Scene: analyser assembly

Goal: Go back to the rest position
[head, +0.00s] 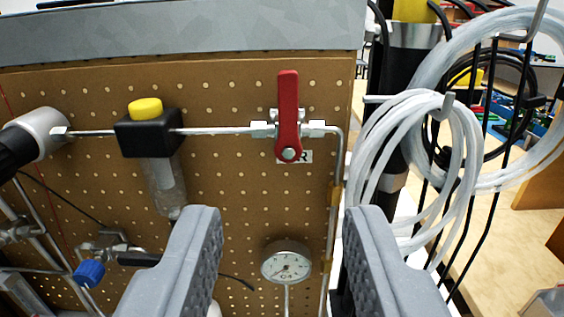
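My gripper (283,250) shows at the bottom of the head view as two grey ribbed fingers, spread wide apart. Nothing is held between them. Behind the gap is the brown pegboard (230,100) with a round pressure gauge (286,263) low on it. A red valve handle (288,110) stands upright above the gauge, on a horizontal metal tube. The fingers look apart from the handle. The rest position itself cannot be made out in this view.
A black regulator with a yellow cap (146,108) and a clear bowl sits left on the tube. A blue knob (89,273) is at lower left. Coiled white tubing (464,150) hangs at right on a black wire rack. A wooden table (520,235) lies beyond, at right.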

